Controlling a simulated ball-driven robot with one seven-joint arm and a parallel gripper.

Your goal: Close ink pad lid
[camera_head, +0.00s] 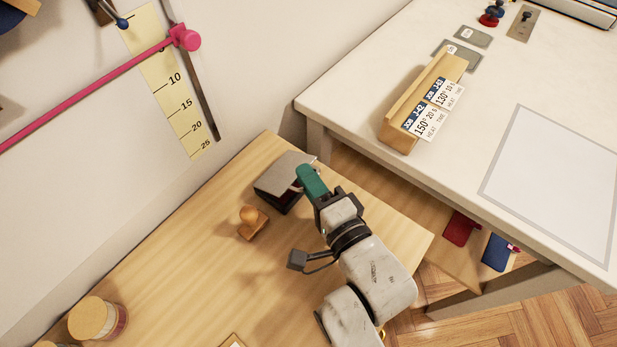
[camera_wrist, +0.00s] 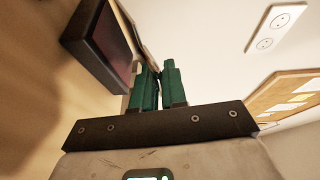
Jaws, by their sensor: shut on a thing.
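The ink pad (camera_head: 289,203) sits on the wooden table near its far corner, with a dark case and a dark red pad. In the wrist view the ink pad (camera_wrist: 97,48) is at the upper left. Its grey lid (camera_head: 280,174) stands partly open, tilted over the pad. My gripper (camera_head: 303,172) has green fingers at the lid's right edge. In the wrist view my gripper (camera_wrist: 157,72) is shut on the thin edge of the lid (camera_wrist: 136,34); the exact contact is partly hidden by the fingers.
A wooden stamp (camera_head: 252,222) stands on the table left of my arm. Round containers (camera_head: 97,320) are at the lower left. A white worktable (camera_head: 370,75) stands to the right with a wooden card holder (camera_head: 425,98). The middle of the wooden table is clear.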

